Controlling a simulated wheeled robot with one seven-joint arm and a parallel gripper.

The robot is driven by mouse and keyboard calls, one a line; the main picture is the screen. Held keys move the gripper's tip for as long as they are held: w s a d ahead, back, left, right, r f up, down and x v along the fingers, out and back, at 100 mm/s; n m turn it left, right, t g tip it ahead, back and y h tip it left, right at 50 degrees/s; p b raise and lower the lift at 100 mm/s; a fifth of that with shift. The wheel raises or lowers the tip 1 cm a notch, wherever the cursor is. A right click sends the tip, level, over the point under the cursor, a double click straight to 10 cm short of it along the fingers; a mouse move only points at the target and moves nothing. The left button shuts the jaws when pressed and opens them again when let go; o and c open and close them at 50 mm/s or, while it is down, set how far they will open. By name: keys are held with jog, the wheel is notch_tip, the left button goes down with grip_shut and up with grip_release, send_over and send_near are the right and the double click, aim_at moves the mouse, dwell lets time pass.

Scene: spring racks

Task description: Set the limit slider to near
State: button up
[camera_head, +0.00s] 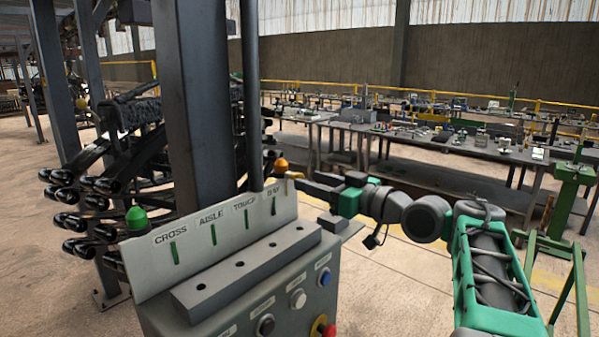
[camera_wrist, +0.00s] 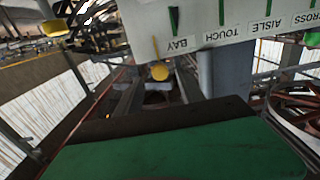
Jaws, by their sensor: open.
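A pale upright panel (camera_head: 218,237) has several slots with green marks, labelled CROSS, AISLE, TOUCH and BAY. It shows upside down in the wrist view (camera_wrist: 200,22). An orange-yellow ball knob (camera_head: 281,165) is at its BAY end and also shows in the wrist view (camera_wrist: 159,71). A green knob (camera_head: 136,217) is at the CROSS end. No mark reading "near" is legible, and I cannot tell which part is the limit slider. My gripper (camera_head: 299,181) is open beside the orange-yellow knob. In the wrist view the knob appears between the fingers; contact cannot be told.
A grey bar (camera_head: 245,268) with several holes lies before the panel. Below are blue (camera_head: 324,278), white (camera_head: 298,298) and black (camera_head: 265,325) buttons and a red one (camera_head: 329,330). A thick steel post (camera_head: 200,110) stands behind. Workbenches (camera_head: 430,140) are farther back.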

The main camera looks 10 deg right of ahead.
aim_at(294, 177)
jog(key=p+x, duration=0.1)
jog(key=x, duration=0.3)
jog(key=shift+w+a, duration=0.2)
jog(key=shift+w, duration=0.05)
jog(key=shift+c, duration=0.6)
grip_shut()
dwell(0.5)
